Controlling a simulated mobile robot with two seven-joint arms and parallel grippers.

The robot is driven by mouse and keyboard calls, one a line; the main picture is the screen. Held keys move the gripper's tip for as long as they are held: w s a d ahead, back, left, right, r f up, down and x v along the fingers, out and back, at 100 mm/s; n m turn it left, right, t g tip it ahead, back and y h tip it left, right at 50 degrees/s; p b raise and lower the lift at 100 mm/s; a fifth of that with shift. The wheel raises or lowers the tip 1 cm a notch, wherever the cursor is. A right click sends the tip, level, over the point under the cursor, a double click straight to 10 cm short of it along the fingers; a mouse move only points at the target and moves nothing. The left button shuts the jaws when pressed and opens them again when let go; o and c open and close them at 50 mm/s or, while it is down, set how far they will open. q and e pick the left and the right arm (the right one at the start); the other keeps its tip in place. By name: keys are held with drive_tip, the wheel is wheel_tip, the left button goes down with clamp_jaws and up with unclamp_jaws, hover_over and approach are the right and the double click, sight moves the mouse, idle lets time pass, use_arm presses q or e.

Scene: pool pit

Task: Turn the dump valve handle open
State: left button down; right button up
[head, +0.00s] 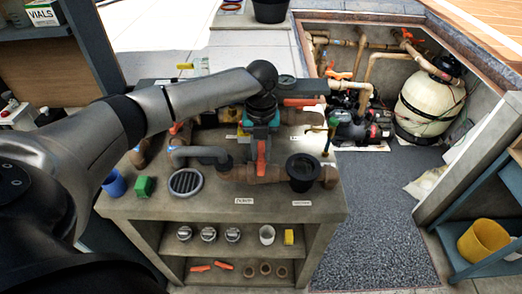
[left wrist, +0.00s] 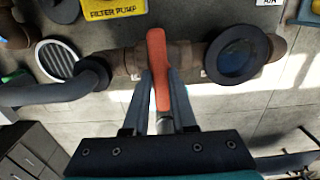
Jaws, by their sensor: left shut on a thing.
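The dump valve handle is an orange-red lever (head: 261,156) on a brown pipe (head: 238,173) along the bench front, behind a label that seems to read DUMP (head: 244,201). In the left wrist view the handle (left wrist: 157,62) stands crosswise to the pipe. My left gripper (head: 262,135) reaches over the bench from the left and is shut on the handle. In the left wrist view its two fingers (left wrist: 160,98) lie on either side of the lever. The valve body is partly hidden under the handle. My right gripper is not in view.
A dark round cup-like fitting (head: 302,168) stands right of the handle. A grey hose (head: 198,153) and a round grate (head: 185,182) lie left. A green block (head: 145,186) sits at the bench's left front. A pump (head: 360,128) and tank (head: 428,100) stand beyond.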

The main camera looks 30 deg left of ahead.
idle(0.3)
use_arm(q)
drive_tip(key=shift+r+n+p, duration=0.2)
drive_tip(key=shift+n+p, duration=0.4)
drive_tip(key=shift+p, duration=0.35)
drive_tip(key=n+p, duration=0.5)
drive_tip(key=shift+p, duration=0.4)
drive_tip(key=n+p, duration=0.2)
drive_tip(key=shift+n, duration=0.4)
drive_tip(key=n+p, duration=0.2)
drive_tip(key=n, duration=0.1)
drive_tip(key=shift+f, duration=0.1)
drive_tip(key=n, duration=0.3)
drive_tip(key=shift+f, duration=0.1)
drive_tip(key=shift+a+n, duration=0.1)
drive_tip(key=shift+n, duration=1.4)
